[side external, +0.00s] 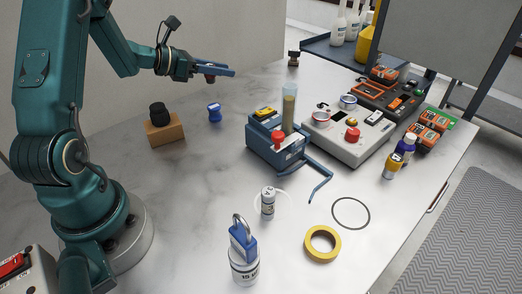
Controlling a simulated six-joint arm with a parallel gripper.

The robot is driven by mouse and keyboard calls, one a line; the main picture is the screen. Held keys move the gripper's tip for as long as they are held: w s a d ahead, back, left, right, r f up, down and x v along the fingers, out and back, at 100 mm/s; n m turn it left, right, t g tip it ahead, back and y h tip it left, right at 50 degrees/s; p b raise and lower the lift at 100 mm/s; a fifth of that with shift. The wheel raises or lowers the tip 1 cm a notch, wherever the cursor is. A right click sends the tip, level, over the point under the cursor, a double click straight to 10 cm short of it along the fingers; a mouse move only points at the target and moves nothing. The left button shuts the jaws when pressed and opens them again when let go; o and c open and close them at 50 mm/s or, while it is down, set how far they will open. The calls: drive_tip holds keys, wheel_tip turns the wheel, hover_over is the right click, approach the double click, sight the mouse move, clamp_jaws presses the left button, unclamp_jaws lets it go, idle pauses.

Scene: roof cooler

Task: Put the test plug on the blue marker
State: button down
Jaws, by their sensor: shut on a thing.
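My gripper (222,70), with blue fingers, is held above the far part of the table, left of centre. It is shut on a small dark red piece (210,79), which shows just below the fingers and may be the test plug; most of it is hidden. A small blue object (214,113) stands on the table below the gripper, clearly apart from it. I cannot tell whether this is the blue marker, and no flat blue mark is plain on the table.
A wooden block with a black knob (162,127) stands at left. A blue tester (277,145) with a clear tube and a grey box (345,137) stand right of centre. In front are a small can (268,203), a padlocked weight (244,260) and yellow tape (322,244).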

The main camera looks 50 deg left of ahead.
drive_tip(key=shift+f, duration=3.35)
drive_tip(key=shift+f, duration=0.2)
drive_tip(key=c, duration=0.5)
unclamp_jaws()
drive_tip(key=shift+c, duration=0.2)
drive_tip(key=shift+r, duration=0.1)
